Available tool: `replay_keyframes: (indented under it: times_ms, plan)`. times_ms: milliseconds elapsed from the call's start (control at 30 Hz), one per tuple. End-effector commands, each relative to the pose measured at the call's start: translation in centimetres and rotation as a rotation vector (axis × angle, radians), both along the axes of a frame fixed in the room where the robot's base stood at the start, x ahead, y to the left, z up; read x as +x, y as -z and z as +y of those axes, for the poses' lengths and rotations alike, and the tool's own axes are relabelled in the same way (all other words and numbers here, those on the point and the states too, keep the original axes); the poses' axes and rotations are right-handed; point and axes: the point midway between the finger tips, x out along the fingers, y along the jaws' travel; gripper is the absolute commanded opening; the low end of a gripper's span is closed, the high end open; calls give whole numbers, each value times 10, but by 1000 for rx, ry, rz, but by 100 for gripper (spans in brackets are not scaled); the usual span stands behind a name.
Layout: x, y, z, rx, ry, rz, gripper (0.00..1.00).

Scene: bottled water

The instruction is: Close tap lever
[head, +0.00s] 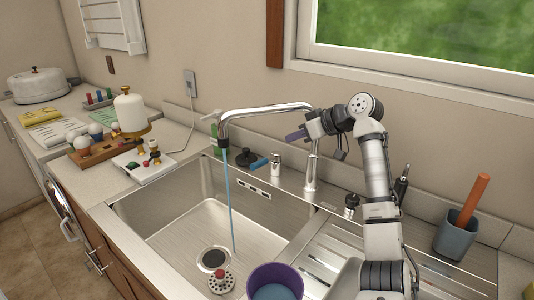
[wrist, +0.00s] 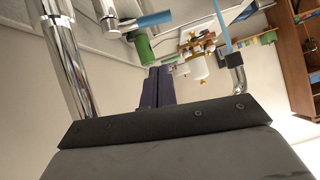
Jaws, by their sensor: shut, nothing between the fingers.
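The chrome tap spout (head: 265,109) arches over the sink, and a thin blue stream of water (head: 229,200) runs from its end into the basin. The tap lever (head: 259,163) has a blue handle on a short chrome body (head: 276,162) at the sink's back rim. It points left, and it also shows at the top of the wrist view (wrist: 155,19). My gripper (head: 293,136) is shut and empty, its purple fingers above and slightly right of the lever, beside the tap's upright pipe. The fingers (wrist: 158,85) are together in the wrist view, apart from the lever.
A green bottle (head: 214,135) and a black round object (head: 246,158) stand left of the lever. A purple bucket (head: 273,275) is at the front. A grey cup (head: 456,235) with an orange handle stands right. The window wall is close behind the tap.

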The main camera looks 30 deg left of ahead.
Motion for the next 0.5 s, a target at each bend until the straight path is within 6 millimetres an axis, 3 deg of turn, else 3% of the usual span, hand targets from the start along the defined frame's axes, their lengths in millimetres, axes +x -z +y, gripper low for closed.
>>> replay_keyframes:
  times_ms: [400, 500]
  plan:
    - [3, 48, 77, -1, 0, 4, 0]
    - [4, 62, 84, -1, 2, 3, 0]
